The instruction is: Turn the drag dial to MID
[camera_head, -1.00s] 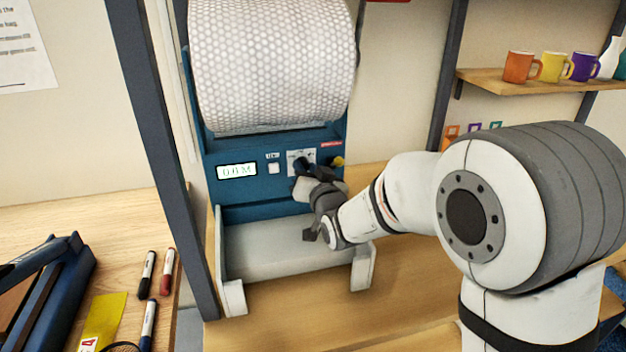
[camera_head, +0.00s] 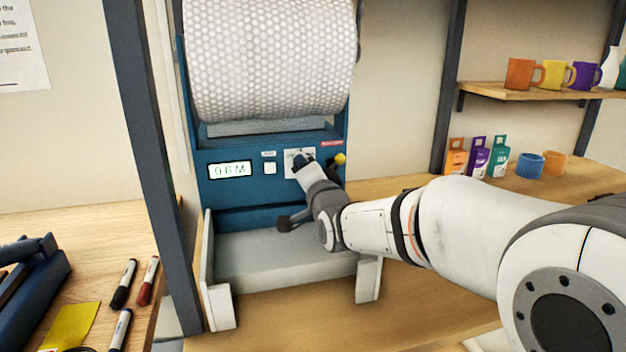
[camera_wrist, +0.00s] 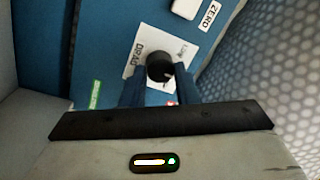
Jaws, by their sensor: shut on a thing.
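The drag dial (camera_wrist: 160,68) is a round black knob on a white plate marked DRAG, on the blue front of the roll machine (camera_head: 240,190). In the wrist view my gripper (camera_wrist: 160,78) has its two blue fingers closed on either side of the knob. The word LOW shows on the plate near the knob; the other marks are hidden or too small to read, so I cannot tell the dial's setting. In the head view my gripper (camera_head: 304,165) covers most of the dial and its plate (camera_head: 292,157).
A display (camera_head: 229,170) and a white ZERO button (camera_wrist: 186,8) sit beside the dial. A yellow-tipped lever (camera_head: 340,159) is close to its right. A large bubble-wrap roll (camera_head: 270,60) hangs above, and a grey tray (camera_head: 280,257) lies below. Markers (camera_head: 124,283) lie at left.

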